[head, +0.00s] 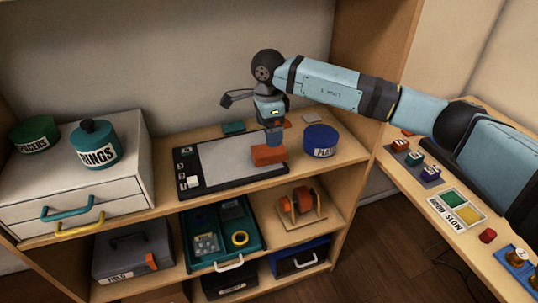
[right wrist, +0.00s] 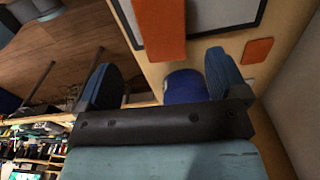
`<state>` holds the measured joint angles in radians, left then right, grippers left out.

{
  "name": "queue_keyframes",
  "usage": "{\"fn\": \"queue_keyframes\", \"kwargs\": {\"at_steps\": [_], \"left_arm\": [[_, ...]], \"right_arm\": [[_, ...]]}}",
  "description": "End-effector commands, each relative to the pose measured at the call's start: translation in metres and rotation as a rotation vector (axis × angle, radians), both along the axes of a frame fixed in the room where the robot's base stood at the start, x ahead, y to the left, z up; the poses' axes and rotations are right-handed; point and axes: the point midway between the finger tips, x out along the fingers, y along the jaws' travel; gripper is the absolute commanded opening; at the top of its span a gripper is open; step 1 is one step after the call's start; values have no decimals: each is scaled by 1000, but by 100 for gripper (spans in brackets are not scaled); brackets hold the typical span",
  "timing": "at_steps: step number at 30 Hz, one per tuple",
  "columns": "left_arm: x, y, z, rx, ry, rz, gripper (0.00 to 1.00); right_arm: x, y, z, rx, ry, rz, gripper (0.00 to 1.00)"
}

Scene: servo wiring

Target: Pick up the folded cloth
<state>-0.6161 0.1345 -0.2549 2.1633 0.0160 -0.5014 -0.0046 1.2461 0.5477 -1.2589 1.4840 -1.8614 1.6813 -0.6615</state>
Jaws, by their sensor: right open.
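The orange-red block-shaped thing (head: 268,155), which looks like the folded cloth, lies on the right part of a dark-framed grey panel (head: 215,165) on the shelf top. In the right wrist view an orange-red strip (right wrist: 160,28), seemingly the same thing, shows at the top, beyond the fingers. My right gripper (head: 274,142) points down just above or behind it in the head view. Its two fingers (right wrist: 162,80) are apart, with nothing held between them. I cannot tell whether a fingertip touches the cloth. My left gripper is not in view.
A blue labelled tub (head: 320,141) stands right of the cloth. Several thin flat pieces, one teal (head: 234,128), lie behind the panel. A white drawer unit (head: 75,185) with two round tins stands at left. Lower shelves hold trays and boxes. A side bench (head: 450,190) is at right.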

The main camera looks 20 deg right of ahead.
Motion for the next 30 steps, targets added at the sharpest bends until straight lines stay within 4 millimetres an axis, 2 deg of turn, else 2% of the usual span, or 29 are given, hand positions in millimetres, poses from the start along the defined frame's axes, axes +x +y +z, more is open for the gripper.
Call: {"fn": "queue_keyframes", "kwargs": {"at_steps": [1, 3, 11, 20, 27, 28, 30], "left_arm": [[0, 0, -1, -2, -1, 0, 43], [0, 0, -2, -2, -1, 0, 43], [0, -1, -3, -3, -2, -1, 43], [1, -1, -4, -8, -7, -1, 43], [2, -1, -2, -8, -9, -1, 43], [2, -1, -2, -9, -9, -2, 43], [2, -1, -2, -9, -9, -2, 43]], "right_arm": [[0, 0, -10, 0, 3, 0, 92], [0, 0, -18, 1, 1, 0, 92], [0, 0, -34, 1, 2, 0, 92], [3, -3, -76, 3, 2, 1, 92], [3, -3, -79, 3, 1, 1, 92], [3, -3, -79, 3, 1, 1, 89], [3, -3, -79, 3, 1, 1, 73]]}}
